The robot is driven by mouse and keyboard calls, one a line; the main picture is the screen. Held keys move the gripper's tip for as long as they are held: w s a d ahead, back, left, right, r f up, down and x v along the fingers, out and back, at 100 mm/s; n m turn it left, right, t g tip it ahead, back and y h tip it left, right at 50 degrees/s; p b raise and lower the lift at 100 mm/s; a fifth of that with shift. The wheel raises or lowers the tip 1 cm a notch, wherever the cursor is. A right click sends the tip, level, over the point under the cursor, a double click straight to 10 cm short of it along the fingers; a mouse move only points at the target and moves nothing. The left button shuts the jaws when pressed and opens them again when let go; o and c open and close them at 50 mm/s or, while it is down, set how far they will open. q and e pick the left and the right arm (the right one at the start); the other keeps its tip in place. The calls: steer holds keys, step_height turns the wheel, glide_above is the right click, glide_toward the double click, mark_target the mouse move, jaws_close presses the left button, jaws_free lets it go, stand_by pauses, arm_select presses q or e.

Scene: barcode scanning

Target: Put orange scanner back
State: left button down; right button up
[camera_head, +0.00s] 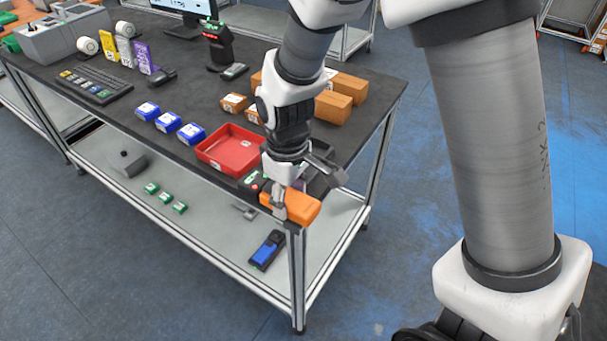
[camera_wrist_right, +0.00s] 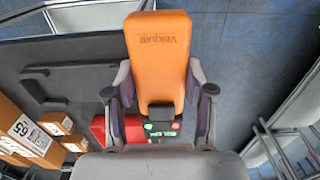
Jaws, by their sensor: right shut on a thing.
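The orange scanner (camera_head: 290,206) is in my right gripper (camera_head: 279,201), at the near corner of the dark table (camera_head: 105,120). In the right wrist view the orange scanner (camera_wrist_right: 158,55) lies between the two fingers of the right gripper (camera_wrist_right: 160,98), its orange face with lettering toward the camera. Below it in that view is a dark part with green and red lights (camera_wrist_right: 162,128); I cannot tell whether it touches the scanner. A dark device with a red light (camera_head: 254,184) shows just left of the scanner in the head view. My left gripper is not in view.
A red tray (camera_head: 229,149), several blue-and-white boxes (camera_head: 168,122) and brown cartons (camera_head: 334,106) stand on the table. A keyboard (camera_head: 94,87) and a dark scanner stand with green lights (camera_head: 219,46) are farther back. A blue-and-black device (camera_head: 267,250) lies on the lower shelf.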

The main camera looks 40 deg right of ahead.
steer(key=p, duration=0.2)
glide_above(310, 172)
steer(key=shift+a+f, duration=0.15)
steer(key=shift+f, duration=0.55)
step_height(310, 172, down, 2)
steer(key=shift+s+f+p, duration=0.15)
steer(key=shift+f+p, duration=0.1)
steer(key=shift+p, duration=0.3)
steer(key=shift+f, duration=0.45)
steer(key=o, duration=1.4)
steer(key=shift+c, duration=0.2)
step_height(310, 172, up, 12)
steer(key=b, duration=0.1)
steer(key=shift+r, duration=0.15)
